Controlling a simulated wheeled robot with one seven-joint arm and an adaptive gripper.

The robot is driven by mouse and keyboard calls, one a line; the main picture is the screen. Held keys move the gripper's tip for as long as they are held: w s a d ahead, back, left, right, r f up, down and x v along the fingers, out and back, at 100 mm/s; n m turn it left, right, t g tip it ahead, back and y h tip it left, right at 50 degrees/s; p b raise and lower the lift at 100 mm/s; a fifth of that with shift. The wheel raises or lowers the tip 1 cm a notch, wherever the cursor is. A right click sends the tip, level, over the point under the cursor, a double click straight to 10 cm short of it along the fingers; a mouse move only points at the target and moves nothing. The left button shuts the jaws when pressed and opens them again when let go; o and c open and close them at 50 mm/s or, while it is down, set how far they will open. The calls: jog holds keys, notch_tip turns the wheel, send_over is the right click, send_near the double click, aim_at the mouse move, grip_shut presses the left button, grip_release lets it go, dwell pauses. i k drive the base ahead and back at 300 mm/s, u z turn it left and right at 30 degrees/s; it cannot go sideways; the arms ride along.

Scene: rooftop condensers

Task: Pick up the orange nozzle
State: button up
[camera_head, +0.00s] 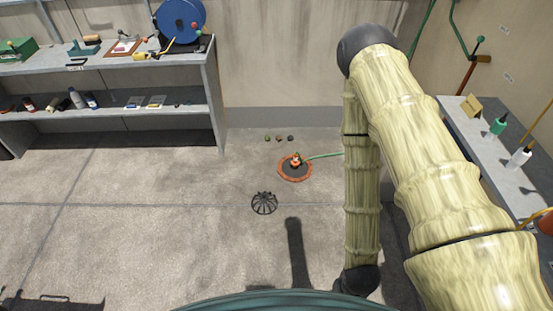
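A small orange-red object, apparently the nozzle (296,159), lies on the floor near the back wall, right of centre. My gripper is not in view.
A black domed drain grate (264,203) stands on the floor in front of the pad. Several small objects (279,138) lie behind it. A loaded shelf unit (215,95) stands left; a bench (470,142) with bottles stands right. The middle floor is largely clear.

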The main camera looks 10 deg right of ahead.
aim_at(295, 161)
jog(key=u, duration=0.8)
jog(key=i, duration=2.75)
jog(key=z, duration=1.55)
jog(key=i, duration=0.65)
jog(key=z, duration=0.6)
